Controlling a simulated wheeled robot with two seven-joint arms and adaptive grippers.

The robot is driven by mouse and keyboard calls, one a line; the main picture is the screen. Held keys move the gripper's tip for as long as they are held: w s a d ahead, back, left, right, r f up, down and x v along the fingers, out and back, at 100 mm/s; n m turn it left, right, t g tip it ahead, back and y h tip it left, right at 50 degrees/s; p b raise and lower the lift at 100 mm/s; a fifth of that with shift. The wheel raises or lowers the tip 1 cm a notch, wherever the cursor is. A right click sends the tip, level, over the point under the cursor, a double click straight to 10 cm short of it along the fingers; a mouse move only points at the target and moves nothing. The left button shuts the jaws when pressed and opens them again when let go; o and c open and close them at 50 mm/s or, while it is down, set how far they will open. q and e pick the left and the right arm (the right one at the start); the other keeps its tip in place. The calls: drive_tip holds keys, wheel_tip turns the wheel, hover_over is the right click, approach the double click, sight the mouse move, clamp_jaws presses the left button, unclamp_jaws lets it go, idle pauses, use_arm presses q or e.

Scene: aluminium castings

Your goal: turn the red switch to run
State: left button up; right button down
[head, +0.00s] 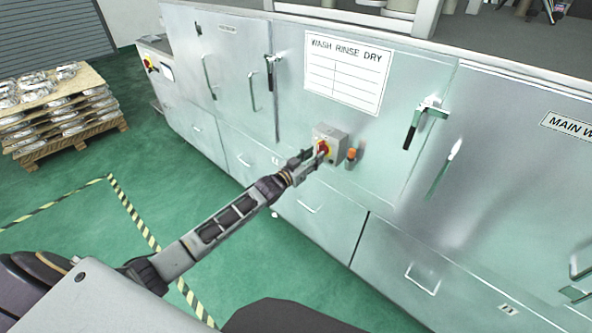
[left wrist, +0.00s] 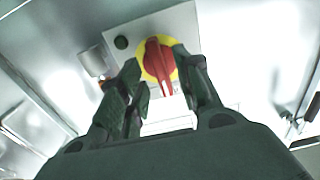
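The red switch (head: 323,147) is a rotary handle on a yellow disc, on a grey box (head: 331,134) fixed to the front of the steel machine. In the left wrist view the red handle (left wrist: 158,64) stands nearly upright in the picture, leaning slightly. My left gripper (head: 312,157) is at the box, in front of the switch. In the left wrist view its fingers (left wrist: 155,72) are apart, one on each side of the handle, with a gap visible at the left. Contact at the right finger cannot be told. My right gripper is not in view.
An orange-topped part (head: 351,154) sticks out just right of the box. Door handles (head: 411,136) project from the machine front (head: 300,105). A pallet of castings (head: 64,135) stands at the left. The green floor (head: 185,185) between is clear.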

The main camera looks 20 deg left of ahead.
use_arm(q)
drive_tip(key=v, duration=0.9)
drive_tip(key=shift+s, duration=0.15)
idle(0.4)
idle(0.6)
